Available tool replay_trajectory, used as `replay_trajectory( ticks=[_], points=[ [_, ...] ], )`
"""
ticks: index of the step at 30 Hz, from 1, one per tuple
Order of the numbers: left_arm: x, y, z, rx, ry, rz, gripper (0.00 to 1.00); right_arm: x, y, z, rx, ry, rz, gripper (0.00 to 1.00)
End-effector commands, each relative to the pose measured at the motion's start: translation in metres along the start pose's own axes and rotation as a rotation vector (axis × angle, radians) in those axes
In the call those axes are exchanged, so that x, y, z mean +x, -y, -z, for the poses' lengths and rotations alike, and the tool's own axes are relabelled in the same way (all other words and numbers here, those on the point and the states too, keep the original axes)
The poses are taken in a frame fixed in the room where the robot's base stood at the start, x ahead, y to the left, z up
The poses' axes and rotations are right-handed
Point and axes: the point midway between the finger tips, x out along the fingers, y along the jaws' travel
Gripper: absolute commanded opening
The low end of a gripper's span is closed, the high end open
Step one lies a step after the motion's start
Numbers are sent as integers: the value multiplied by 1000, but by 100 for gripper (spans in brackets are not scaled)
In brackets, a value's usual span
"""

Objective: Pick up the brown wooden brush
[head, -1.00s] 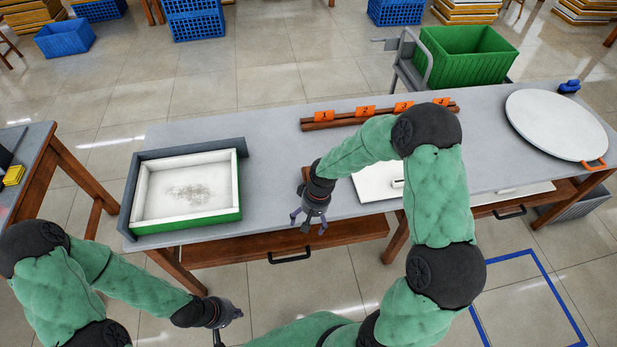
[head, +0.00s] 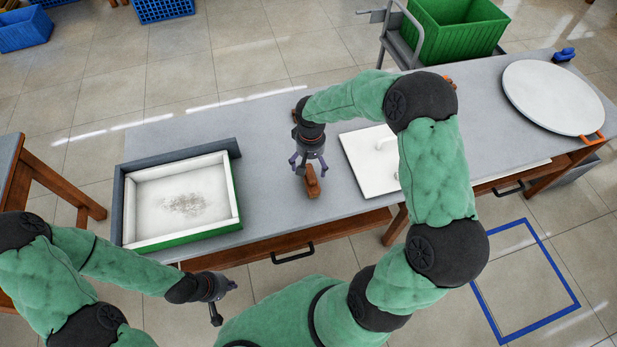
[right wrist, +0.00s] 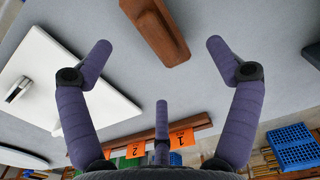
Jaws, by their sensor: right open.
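The brown wooden brush (head: 312,183) lies on the grey table near its front edge. It also shows at the top of the right wrist view (right wrist: 156,28), partly cut off by the frame edge. My right gripper (head: 308,168) is directly over and just behind the brush in the head view. Its purple fingers (right wrist: 157,75) are spread wide and empty, with the brush beyond the fingertips and not between them. My left gripper (head: 226,300) is low in front of the table, away from the brush, with its fingers apart and nothing visible in them.
A white-lined box (head: 236,190) with a grey and green outside stands left of the brush. A white board (head: 362,165) lies to the right, partly behind my right arm. A round white disc (head: 553,97) is at the far right. Orange number tags (right wrist: 183,138) sit on a wooden rack.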

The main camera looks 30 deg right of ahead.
Motion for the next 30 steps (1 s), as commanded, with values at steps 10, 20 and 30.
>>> replay_trajectory(
  ticks=[10,20,30],
  points=[
    [9,3,1,0,-1,0,0,38,-1,-1,0,0,0,90],
    [21,8,1,0,-1,0,0,79,-8,-5,0,3,0,90],
    [22,8,1,0,-1,0,0,86,-8,-4,-1,0,1,84]
  ],
)
